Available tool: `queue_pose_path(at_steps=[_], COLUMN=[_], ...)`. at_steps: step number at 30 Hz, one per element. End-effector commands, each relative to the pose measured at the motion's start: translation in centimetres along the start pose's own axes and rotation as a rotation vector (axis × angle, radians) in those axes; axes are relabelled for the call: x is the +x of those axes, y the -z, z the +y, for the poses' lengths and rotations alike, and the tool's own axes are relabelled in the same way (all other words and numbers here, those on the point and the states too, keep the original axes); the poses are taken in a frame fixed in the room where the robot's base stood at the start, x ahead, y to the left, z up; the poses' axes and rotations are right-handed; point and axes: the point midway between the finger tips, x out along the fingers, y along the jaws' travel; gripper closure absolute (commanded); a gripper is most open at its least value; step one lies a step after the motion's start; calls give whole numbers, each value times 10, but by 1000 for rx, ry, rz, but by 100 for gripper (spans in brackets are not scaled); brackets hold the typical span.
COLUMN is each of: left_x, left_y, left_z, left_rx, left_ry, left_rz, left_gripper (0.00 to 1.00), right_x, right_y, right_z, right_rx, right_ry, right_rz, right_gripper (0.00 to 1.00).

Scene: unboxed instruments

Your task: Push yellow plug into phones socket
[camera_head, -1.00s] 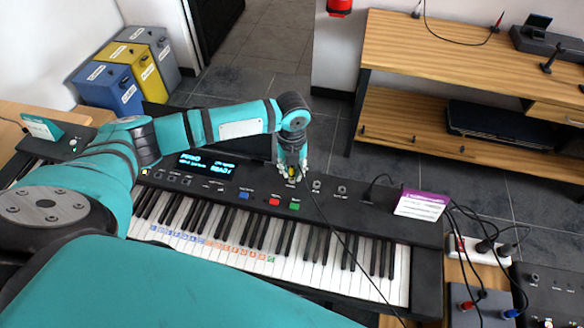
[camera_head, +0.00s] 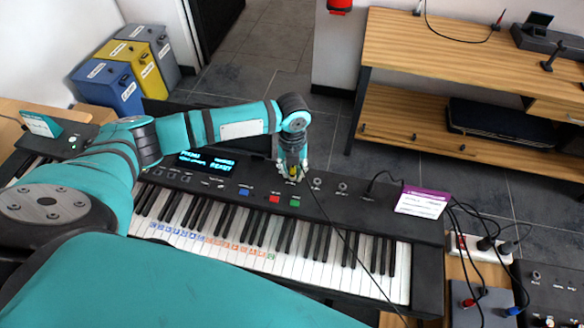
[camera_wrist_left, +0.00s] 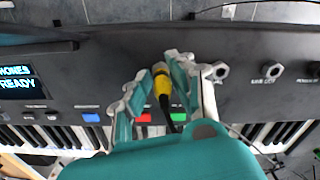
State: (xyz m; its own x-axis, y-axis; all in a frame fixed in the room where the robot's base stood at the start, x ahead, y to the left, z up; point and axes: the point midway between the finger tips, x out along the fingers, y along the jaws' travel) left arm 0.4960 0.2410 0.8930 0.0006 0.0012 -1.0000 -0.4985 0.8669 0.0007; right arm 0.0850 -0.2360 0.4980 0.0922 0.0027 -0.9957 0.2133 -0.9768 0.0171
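The yellow plug (camera_wrist_left: 162,86) is between the fingers of my left gripper (camera_wrist_left: 160,78), which look closed on it. Its grey tip points away from the camera and its dark cable hangs back under the wrist. In the head view the left gripper (camera_head: 292,174) is low over the back panel of the keyboard (camera_head: 260,185), and the plug is mostly covered. A round metal socket (camera_wrist_left: 218,72) lies just right of the fingers in the wrist view, partly covered, its label hidden. I cannot tell whether it is the phones socket. The plug tip appears beside it. My right gripper is out of view.
The line out socket (camera_wrist_left: 270,72) and another socket (camera_wrist_left: 313,69) are farther right. Blue, red and green buttons (camera_head: 294,200) lie before the gripper.

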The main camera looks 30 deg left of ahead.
Motion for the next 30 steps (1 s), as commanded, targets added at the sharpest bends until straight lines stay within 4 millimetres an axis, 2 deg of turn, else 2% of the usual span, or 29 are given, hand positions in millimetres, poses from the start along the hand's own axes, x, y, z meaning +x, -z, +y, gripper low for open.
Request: queue_pose_path(at_steps=[1, 4, 5, 15, 20, 30], left_x=[1, 0, 0, -7, -33, -101], left_y=[0, 0, 0, -1, -2, -1], left_z=[0, 0, 0, -1, 0, -1], left_rx=[0, 0, 0, 0, 0, 0], left_ry=[-1, 0, 0, 3, 3, 3], left_rz=[1, 0, 0, -2, -4, -3], left_gripper=[70, 57, 56, 56, 56, 56], right_x=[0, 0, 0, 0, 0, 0], right_y=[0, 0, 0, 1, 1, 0], right_z=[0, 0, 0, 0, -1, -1], right_rx=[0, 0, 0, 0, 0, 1], right_ry=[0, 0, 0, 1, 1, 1], right_rz=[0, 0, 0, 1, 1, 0], right_gripper=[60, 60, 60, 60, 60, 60])
